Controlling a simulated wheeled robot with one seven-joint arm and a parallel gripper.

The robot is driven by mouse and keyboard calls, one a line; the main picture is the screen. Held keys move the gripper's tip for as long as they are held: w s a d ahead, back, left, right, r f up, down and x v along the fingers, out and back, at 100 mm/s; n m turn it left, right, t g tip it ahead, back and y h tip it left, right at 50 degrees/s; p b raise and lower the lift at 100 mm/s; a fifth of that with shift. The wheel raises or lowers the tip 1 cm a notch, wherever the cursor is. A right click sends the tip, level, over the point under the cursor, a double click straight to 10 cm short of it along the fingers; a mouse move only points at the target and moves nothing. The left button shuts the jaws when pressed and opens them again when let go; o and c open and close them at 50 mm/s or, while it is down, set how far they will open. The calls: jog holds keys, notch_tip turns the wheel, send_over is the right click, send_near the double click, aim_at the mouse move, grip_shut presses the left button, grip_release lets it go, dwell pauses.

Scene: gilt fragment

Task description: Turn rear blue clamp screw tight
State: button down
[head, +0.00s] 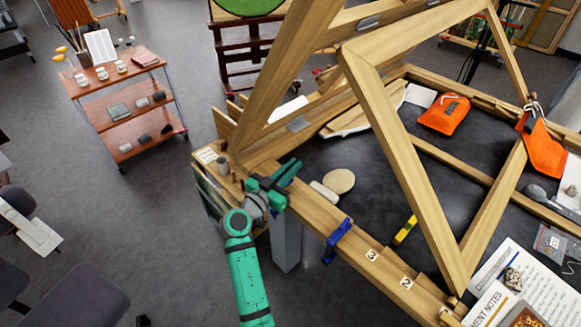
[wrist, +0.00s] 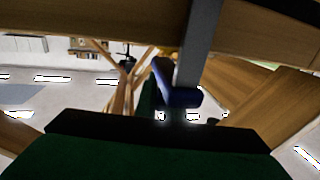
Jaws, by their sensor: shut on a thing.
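My gripper (head: 289,170) is at the bench's near wooden rail, toward its left end, with teal fingers pointing up and right. It is shut on a part of the rear blue clamp, which my gripper mostly hides in the head view. In the wrist view a grey bar with a blue clamp end (wrist: 180,97) stands just beyond the dark gripper body. A green finger shows beside the blue piece. The exact grip on the screw is hidden. Another blue clamp (head: 338,238) sits on the same rail, closer to the camera and apart from my gripper.
A large wooden frame (head: 395,150) stands tilted over the bench. A round pale disc (head: 339,181), a yellow level (head: 405,230) and an orange pouch (head: 445,113) lie on the dark bench top. A small cup (head: 223,165) stands near the rail's left end. A shelf cart (head: 122,104) is farther left.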

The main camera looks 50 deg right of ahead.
jog(key=shift+w, duration=0.1)
jog(key=c, duration=1.9)
grip_release()
jog(key=shift+o, duration=0.2)
jog(key=s+a, duration=0.1)
jog(key=a, duration=1)
jog(key=shift+s, duration=0.1)
jog(key=shift+d, duration=0.1)
